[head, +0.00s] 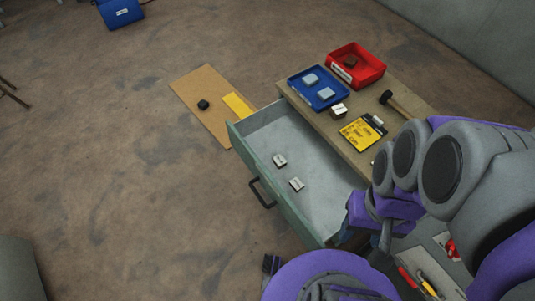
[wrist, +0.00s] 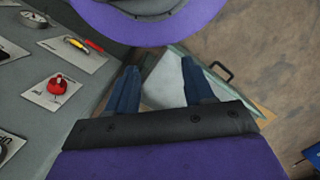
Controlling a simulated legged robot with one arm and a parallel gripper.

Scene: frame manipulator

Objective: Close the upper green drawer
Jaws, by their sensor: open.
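The upper green drawer (head: 300,217) is pulled well out of the wooden-topped cabinet, and its grey inside shows. Its green front (head: 283,197) carries a black handle (head: 262,193). Two small pale blocks lie inside, one (head: 280,160) farther and one (head: 297,184) nearer. In the wrist view the drawer (wrist: 166,88) lies beyond my fingers, with the handle (wrist: 222,71) to their right. My gripper (wrist: 160,85) is open and empty, its blue fingers apart. In the head view it is by the drawer's near right end, partly hidden by my arm; contact cannot be told.
On the cabinet top (head: 345,140) stand a red bin (head: 356,66), a blue tray (head: 318,88), a yellow card (head: 361,133) and a hammer (head: 398,103). A grey surface with tools (wrist: 60,70) is at left in the wrist view.

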